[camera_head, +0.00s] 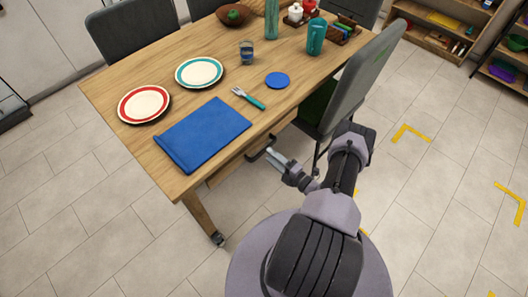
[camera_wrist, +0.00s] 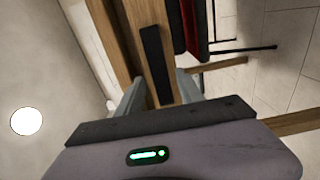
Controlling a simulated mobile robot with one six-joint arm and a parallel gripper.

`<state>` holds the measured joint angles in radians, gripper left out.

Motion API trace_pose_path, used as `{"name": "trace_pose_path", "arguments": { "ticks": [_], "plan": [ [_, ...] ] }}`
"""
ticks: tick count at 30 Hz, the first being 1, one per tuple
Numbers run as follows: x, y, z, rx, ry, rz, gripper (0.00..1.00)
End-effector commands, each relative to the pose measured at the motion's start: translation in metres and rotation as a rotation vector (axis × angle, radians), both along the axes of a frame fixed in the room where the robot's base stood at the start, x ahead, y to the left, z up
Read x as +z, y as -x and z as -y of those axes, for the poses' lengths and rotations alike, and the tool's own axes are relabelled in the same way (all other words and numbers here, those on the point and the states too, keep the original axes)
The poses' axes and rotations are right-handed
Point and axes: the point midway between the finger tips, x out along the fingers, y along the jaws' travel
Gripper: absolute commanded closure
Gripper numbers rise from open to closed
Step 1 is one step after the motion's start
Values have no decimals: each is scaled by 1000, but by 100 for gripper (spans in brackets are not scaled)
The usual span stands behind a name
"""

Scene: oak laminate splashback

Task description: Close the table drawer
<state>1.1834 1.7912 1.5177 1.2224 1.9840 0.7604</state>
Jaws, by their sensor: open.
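The wooden table (camera_head: 150,75) has a drawer (camera_head: 228,168) under its near right edge. The drawer front shows just outside the tabletop edge in the head view; how far it stands out is hard to tell. Its dark bar handle (camera_head: 258,154) faces my arm. In the wrist view the drawer front (camera_wrist: 143,14) is a wooden strip with the dark handle (camera_wrist: 156,62) on it. My gripper (camera_head: 272,157) is at the handle. Its open fingers (camera_wrist: 158,90) lie on either side of the handle's lower end in the wrist view. Contact cannot be told.
A grey chair (camera_head: 362,82) stands close to my arm at the table's right side. A blue folded mat (camera_head: 203,133), a fork (camera_head: 248,98), two plates and a blue coaster (camera_head: 277,80) lie on the tabletop. Floor to the left is clear.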

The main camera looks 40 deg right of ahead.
Motion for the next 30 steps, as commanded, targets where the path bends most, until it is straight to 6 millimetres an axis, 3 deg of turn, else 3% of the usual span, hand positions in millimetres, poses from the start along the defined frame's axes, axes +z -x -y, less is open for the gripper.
{"name": "trace_pose_path", "arguments": {
  "ticks": [3, 6, 17, 19, 24, 30],
  "plan": [
    [-1, -25, -3, 4, 3, 1, 56],
    [-1, -37, -3, 2, 2, 0, 56],
    [1, -46, -3, 0, 2, 0, 56],
    [1, -46, -3, 0, 2, 0, 64],
    [1, -46, -3, 0, 2, 0, 98],
    [1, -46, -3, 0, 2, 0, 100]
  ]
}}
